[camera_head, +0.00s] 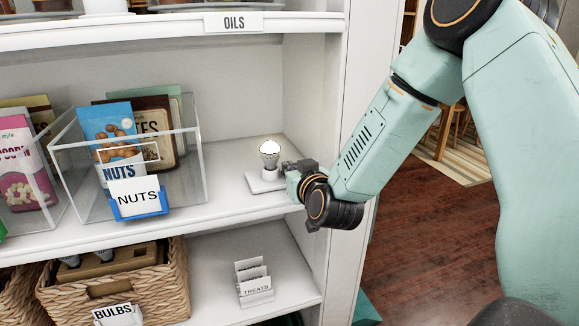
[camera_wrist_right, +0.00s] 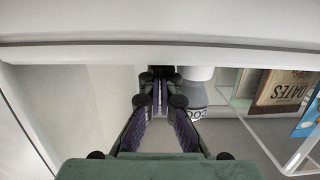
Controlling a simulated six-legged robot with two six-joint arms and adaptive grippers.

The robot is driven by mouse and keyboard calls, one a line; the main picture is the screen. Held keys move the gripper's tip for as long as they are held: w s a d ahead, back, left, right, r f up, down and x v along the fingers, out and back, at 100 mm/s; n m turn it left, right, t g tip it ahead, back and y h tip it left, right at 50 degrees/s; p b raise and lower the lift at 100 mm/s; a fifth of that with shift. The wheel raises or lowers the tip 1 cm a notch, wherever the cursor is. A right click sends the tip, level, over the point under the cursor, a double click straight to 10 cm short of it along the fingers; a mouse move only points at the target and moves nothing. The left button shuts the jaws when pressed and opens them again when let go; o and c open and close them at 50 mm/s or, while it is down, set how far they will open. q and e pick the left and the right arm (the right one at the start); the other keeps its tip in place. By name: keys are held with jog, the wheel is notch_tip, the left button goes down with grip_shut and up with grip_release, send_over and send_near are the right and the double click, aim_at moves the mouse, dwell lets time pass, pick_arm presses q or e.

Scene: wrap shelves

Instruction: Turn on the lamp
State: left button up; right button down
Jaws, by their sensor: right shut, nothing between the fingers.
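The lamp is a small bulb (camera_head: 269,153) standing upright on a white base (camera_head: 262,182) on the middle shelf, near its right wall. The top of the bulb looks bright white. My right gripper (camera_head: 292,167) is at the right side of the lamp, low by its base. It is shut and empty. In the head view I cannot tell whether its tips touch the base. In the right wrist view the fingers (camera_wrist_right: 160,95) come together. A grey and white round thing (camera_wrist_right: 196,92) with lettering is beside them, partly hidden. My left gripper is not in view.
A clear bin (camera_head: 186,165) labelled NUTS with packets stands left of the lamp. The OILS shelf (camera_head: 318,24) is above. Below are a wicker basket (camera_head: 165,290) labelled BULBS and a TREATS holder (camera_head: 254,282). The shelf's right upright (camera_head: 345,200) is close to my right arm.

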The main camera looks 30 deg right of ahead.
jog(key=v, duration=0.7)
jog(key=shift+s+r, duration=0.1)
dwell(0.5)
